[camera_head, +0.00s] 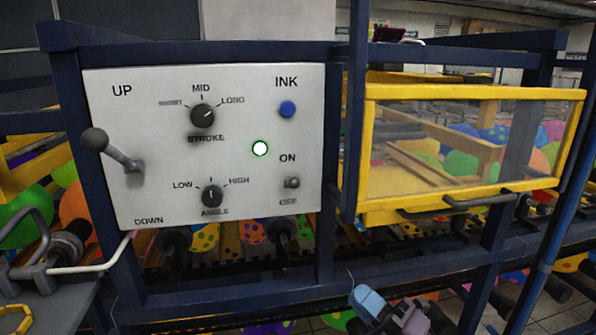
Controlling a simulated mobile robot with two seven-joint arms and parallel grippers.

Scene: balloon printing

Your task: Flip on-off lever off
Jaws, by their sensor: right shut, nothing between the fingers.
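A white control panel (240,85) faces me in a dark blue frame. The small grey on-off lever (292,183) is at its lower right, between the labels ON and OFF; which way it points is too small to tell. A round light (260,148) up and left of it glows white with a green rim. My right gripper (368,301) is at the bottom edge, below and right of the panel, apart from the lever. It is shut and empty. My left gripper is not in view.
The panel also has a large UP-DOWN lever (94,140), a stroke knob (202,116), an angle knob (212,195) and a blue ink button (287,109). A yellow-framed clear guard (430,140) stands to the right. Dark frame rails run below the panel.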

